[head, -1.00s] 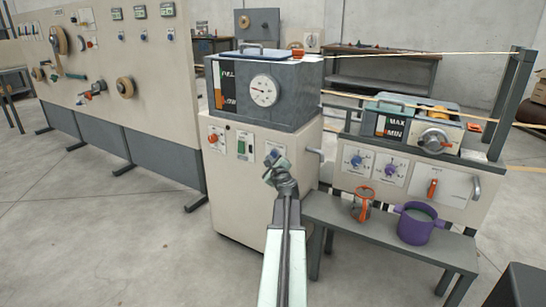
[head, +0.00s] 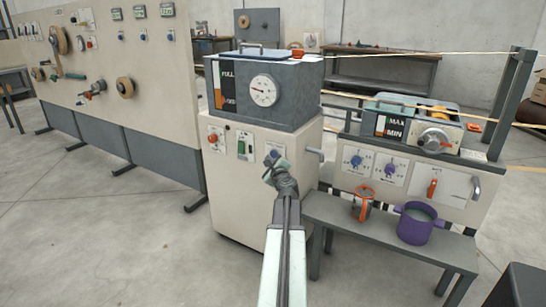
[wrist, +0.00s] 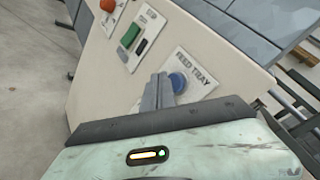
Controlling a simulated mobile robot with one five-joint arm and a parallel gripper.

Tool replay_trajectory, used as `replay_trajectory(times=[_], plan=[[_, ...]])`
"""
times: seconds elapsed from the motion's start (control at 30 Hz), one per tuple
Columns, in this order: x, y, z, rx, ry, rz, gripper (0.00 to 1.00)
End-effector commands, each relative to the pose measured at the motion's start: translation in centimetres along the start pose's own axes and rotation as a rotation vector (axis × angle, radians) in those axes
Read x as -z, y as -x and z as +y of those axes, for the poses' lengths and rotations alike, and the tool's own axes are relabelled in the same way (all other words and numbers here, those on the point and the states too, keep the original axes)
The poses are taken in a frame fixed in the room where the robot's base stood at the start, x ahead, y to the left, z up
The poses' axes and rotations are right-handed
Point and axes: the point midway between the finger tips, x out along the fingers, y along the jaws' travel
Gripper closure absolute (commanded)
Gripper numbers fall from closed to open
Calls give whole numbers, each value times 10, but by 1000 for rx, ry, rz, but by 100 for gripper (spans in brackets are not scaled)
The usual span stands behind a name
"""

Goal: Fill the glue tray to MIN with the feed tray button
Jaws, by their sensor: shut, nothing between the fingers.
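The blue feed tray button (wrist: 178,83) sits beside the FEED TRAY label on the cream cabinet front in the wrist view. My gripper (wrist: 165,84) is shut and empty, its fingertips at the button's left edge. I cannot tell whether they touch it. In the head view my gripper (head: 270,172) is in front of the cabinet panel, covering part of the button's plate. The glue tray (head: 412,107) is on the right-hand unit, with a MAX/MIN gauge (head: 390,126) on its front. The glue level is too small to read surely.
A grey tank (head: 292,100) with a FULL/LOW gauge and dial tops the cream cabinet (head: 240,195). A green switch (wrist: 129,36) and an orange-red button (wrist: 108,5) are on the same panel. A grey bench (head: 350,223) carries a purple pot (head: 417,227) and an orange-handled vessel (head: 362,205).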

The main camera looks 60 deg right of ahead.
Motion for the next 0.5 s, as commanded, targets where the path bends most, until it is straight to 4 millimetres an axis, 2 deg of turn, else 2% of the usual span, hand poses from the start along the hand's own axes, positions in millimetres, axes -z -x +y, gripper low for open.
replay_trajectory(times=[0.5], plan=[[4, -6, -5, 0, 0, 0, 100]])
